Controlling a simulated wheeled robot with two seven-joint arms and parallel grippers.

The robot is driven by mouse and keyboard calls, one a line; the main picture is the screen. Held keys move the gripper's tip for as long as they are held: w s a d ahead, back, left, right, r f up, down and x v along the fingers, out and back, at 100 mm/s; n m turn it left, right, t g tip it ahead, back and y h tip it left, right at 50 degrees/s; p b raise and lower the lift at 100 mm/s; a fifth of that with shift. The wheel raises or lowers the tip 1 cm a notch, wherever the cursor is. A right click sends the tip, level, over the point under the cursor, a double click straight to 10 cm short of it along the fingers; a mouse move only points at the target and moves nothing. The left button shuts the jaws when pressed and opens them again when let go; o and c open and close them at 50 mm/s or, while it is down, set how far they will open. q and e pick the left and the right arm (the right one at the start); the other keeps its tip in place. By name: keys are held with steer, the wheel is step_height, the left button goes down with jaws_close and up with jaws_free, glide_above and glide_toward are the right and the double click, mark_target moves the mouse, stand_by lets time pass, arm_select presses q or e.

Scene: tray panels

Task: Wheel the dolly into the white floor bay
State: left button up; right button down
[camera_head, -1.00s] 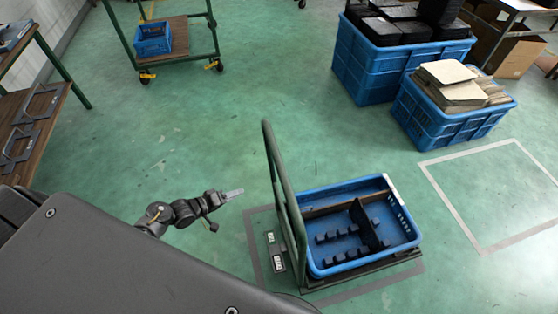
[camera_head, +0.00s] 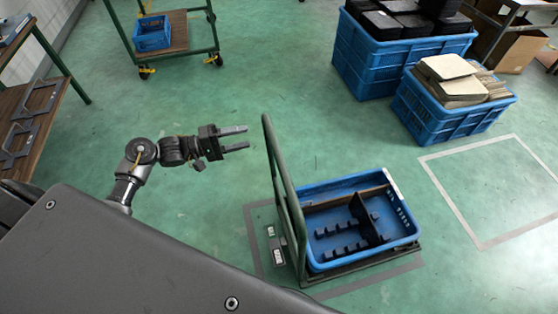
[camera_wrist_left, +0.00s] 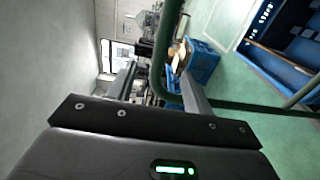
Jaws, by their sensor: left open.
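The dolly (camera_head: 285,190) has a green upright push handle on its left side and carries a blue crate (camera_head: 335,184) with a divider and dark blocks inside. It stands over a grey floor outline. The white floor bay (camera_head: 468,149) is an empty outlined area to the right of the dolly. My left gripper (camera_head: 247,138) is open and empty, just left of the top of the handle and apart from it. In the left wrist view, the green handle (camera_wrist_left: 163,50) shows between the two spread fingers. My right gripper is out of view.
Blue crates of black trays (camera_head: 375,75) and of cardboard pieces (camera_head: 430,118) stand behind the bay. A green cart (camera_head: 178,32) is at the back left and a wooden shelf (camera_head: 50,110) at the left. The floor between dolly and bay is clear.

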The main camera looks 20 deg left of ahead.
mark_target(270, 132)
arm_select(q)
steer(key=p+x, duration=0.1)
steer(key=x, duration=0.8)
steer(key=shift+p, duration=0.35)
steer(key=shift+w, duration=0.1)
steer(key=c, duration=0.9)
jaws_close()
